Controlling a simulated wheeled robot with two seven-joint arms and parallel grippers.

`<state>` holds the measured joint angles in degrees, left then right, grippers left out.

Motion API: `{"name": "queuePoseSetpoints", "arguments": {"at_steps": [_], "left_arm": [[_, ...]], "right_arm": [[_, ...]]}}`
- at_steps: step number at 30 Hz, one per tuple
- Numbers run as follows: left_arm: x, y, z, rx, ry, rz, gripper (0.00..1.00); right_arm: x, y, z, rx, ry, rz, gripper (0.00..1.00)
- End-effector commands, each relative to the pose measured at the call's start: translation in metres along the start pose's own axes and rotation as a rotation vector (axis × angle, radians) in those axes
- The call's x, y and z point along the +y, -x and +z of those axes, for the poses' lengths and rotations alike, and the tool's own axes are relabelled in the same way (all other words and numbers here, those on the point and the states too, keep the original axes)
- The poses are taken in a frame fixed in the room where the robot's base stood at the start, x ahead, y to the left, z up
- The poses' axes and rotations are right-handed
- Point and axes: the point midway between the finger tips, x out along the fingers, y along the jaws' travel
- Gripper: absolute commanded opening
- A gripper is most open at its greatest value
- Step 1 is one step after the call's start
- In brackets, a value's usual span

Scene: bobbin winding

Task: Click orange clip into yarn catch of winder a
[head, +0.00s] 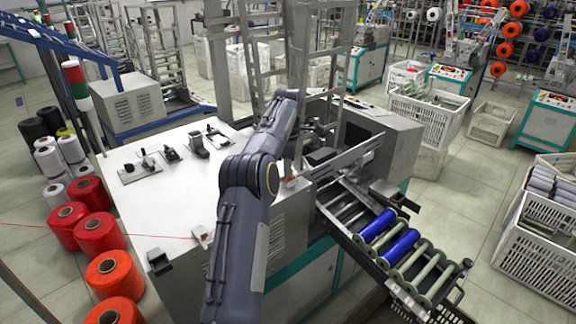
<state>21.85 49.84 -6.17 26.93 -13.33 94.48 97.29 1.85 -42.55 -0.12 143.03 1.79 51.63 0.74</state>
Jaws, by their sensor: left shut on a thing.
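My left arm rises through the middle of the head view and bends over the winding machine. My left gripper (291,168) is small and partly hidden by my own arm. It is shut on a small orange piece, the orange clip (290,179), beside the upper edge of the machine's grey housing. The winder (345,165) has a long grey bar and dark parts just right of the clip. I cannot make out the yarn catch or whether the clip touches it. My right gripper is not in view.
A white table top (165,205) with small dark fixtures lies left of my arm. A thin red yarn crosses from the left to its front edge. Red cones (98,233) stand on the floor. A roller chute (400,255) with blue bobbins slopes down right, near white crates (545,245).

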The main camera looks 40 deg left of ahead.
Motion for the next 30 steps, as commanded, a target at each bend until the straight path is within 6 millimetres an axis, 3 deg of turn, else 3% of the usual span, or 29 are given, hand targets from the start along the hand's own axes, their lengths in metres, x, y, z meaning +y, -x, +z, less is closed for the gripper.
{"name": "queuePoseSetpoints", "arguments": {"at_steps": [11,12,17,26,30], "left_arm": [[0.0,-0.005,0.0,0.0,0.0,0.001,0.0],[0.0,-0.005,0.0,0.0,0.0,0.001,0.24],[0.0,-0.005,0.0,0.0,0.0,0.001,0.45],[0.0,-0.003,0.0,0.0,0.0,0.001,0.46],[0.001,0.011,0.001,0.0,-0.001,0.003,0.46]], "right_arm": [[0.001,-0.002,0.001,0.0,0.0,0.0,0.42],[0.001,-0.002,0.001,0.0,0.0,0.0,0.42],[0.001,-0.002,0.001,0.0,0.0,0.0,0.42],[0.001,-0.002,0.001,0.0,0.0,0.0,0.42],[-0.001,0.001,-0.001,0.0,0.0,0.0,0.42]]}}
